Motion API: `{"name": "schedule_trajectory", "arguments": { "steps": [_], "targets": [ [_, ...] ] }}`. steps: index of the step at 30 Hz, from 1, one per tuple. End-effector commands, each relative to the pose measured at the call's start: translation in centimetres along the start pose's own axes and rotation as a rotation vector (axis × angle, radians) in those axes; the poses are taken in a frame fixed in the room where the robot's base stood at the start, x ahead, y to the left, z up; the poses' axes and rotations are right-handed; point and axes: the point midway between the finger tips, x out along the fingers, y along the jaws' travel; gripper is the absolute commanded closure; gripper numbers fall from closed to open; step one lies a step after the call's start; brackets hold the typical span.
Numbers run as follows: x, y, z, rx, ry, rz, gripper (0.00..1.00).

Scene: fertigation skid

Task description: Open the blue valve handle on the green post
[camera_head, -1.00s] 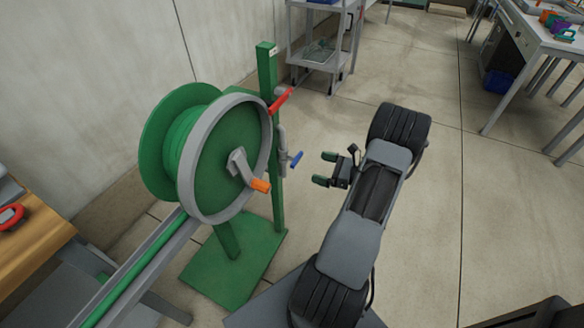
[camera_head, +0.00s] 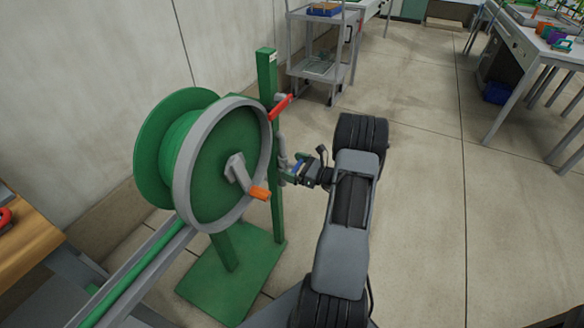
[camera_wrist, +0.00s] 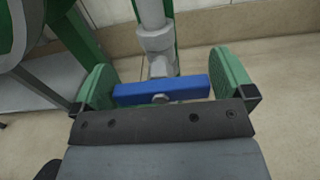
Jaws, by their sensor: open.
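The blue valve handle (camera_wrist: 160,89) lies crosswise between the two green fingers of my gripper (camera_wrist: 168,85) in the wrist view. The fingers are apart, one beyond each end of the handle. The handle joins a grey pipe fitting (camera_wrist: 156,38) behind it. In the head view my gripper (camera_head: 291,172) is at the pipe beside the green post (camera_head: 267,75) and mostly covers the blue handle (camera_head: 300,161). A red handle (camera_head: 281,107) sits higher on the same post.
A green hose reel (camera_head: 215,165) with an orange-gripped crank (camera_head: 259,193) stands close left of the post. A grey shelf cart (camera_head: 322,65) stands behind. Open floor (camera_head: 420,200) lies to the right.

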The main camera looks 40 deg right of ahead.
Motion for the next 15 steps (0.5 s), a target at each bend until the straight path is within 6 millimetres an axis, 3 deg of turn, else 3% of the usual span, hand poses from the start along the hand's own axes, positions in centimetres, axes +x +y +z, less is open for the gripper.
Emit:
{"name": "schedule_trajectory", "arguments": {
  "steps": [13, 15],
  "targets": [
    [0.79, 0.03, 0.01, 0.000, 0.001, 0.001, 0.00],
    [0.78, 0.03, 0.01, 0.000, 0.001, 0.001, 0.06]
  ]
}}
